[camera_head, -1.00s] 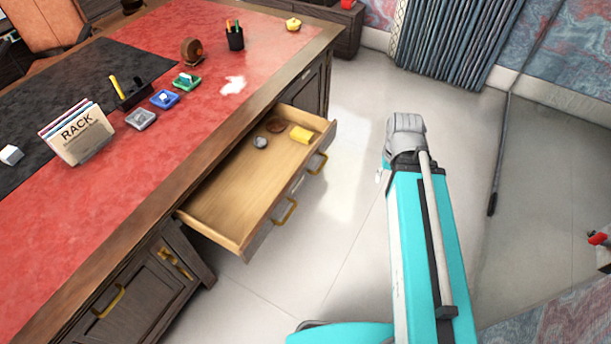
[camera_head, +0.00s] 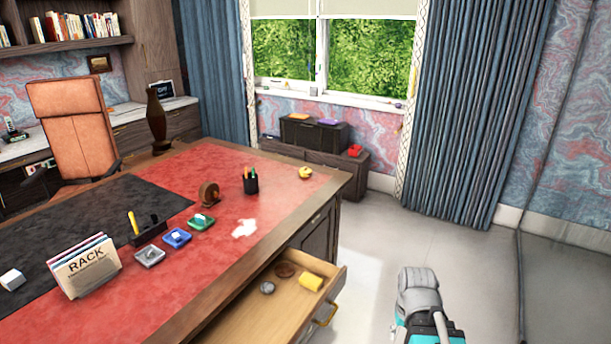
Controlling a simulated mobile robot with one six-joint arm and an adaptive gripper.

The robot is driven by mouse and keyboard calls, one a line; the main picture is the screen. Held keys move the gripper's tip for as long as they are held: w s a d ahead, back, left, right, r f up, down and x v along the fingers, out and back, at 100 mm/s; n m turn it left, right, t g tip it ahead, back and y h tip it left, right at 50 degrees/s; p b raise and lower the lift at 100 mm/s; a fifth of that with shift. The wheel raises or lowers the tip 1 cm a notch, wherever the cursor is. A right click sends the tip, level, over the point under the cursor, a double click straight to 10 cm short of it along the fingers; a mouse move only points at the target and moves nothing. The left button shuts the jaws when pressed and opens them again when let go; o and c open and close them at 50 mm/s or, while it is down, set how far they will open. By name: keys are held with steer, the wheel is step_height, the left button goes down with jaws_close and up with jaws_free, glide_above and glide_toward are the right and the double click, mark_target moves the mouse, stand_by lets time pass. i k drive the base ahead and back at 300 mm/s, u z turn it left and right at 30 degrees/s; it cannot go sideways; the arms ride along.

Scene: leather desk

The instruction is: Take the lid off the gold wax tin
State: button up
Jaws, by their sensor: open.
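A small gold, rounded object with a little raised top (camera_head: 305,172), which looks like the gold wax tin, sits on the far right corner of the red desk top (camera_head: 240,190). Its lid appears to be on, but it is too small to be sure. My gripper does not show in this view. Only a grey and teal part of my own body stands at the lower right, over the floor and apart from the desk.
An open drawer (camera_head: 262,325) juts from the desk, holding a yellow block (camera_head: 311,281), a grey round item (camera_head: 267,288) and a brown disc (camera_head: 285,270). A pen cup (camera_head: 251,181) and tape roll (camera_head: 209,194) stand near the gold object. Floor right of the desk is clear.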

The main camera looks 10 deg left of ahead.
mark_target(304, 171)
steer(key=z, duration=0.35)
steer(key=i, duration=2.05)
steer(key=u, duration=0.6)
steer(key=i, duration=1.1)
steer(key=u, duration=0.45)
